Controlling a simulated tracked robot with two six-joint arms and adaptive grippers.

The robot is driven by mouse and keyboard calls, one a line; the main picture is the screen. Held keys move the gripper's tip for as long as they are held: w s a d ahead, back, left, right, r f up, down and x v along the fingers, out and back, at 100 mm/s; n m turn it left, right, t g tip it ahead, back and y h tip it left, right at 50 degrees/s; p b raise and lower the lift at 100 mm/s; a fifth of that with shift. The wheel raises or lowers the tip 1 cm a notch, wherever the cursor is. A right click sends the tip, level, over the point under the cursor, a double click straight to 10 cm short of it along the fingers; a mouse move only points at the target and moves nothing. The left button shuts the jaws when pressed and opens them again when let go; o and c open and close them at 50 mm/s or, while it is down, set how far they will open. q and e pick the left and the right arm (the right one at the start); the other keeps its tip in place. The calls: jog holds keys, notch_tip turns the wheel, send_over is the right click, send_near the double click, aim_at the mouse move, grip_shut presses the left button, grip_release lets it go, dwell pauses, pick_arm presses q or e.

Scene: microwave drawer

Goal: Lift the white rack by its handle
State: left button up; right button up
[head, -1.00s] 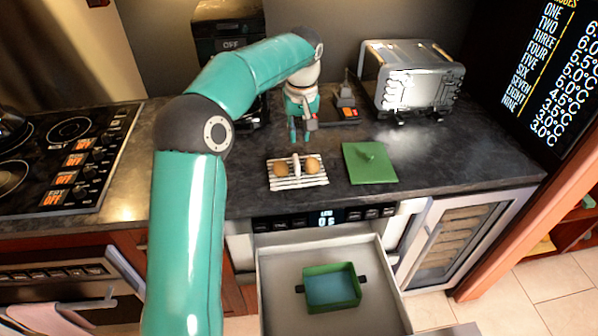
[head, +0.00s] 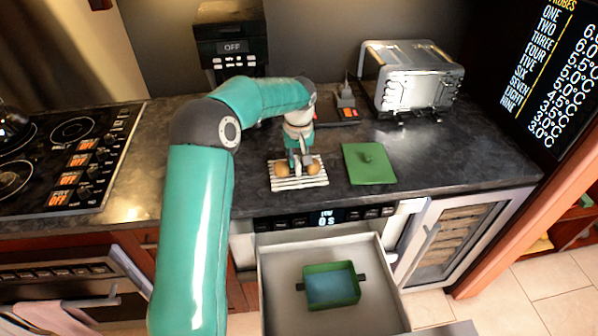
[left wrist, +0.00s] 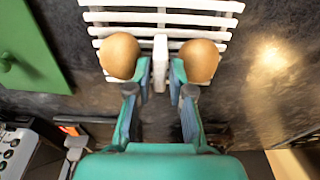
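The white slatted rack (head: 299,182) lies on the dark counter with two brown round items (head: 283,169) on it, one each side of its upright white handle (left wrist: 160,62). My left gripper (head: 299,160) is down at the rack. In the left wrist view, its two fingertips (left wrist: 162,78) stand either side of the handle, between the brown items, with a thin gap showing on each side. It is open around the handle. The slats (left wrist: 160,18) also show in that view. My right gripper is not in view.
A green lid (head: 369,164) with a knob lies right of the rack. An open drawer (head: 385,285) below holds a green box (head: 331,285). A silver toaster (head: 412,80) stands behind, a stove (head: 70,150) at left. Counter beyond the lid is clear.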

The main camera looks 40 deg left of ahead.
pick_arm(q)
grip_shut()
jog(key=shift+r, duration=0.15)
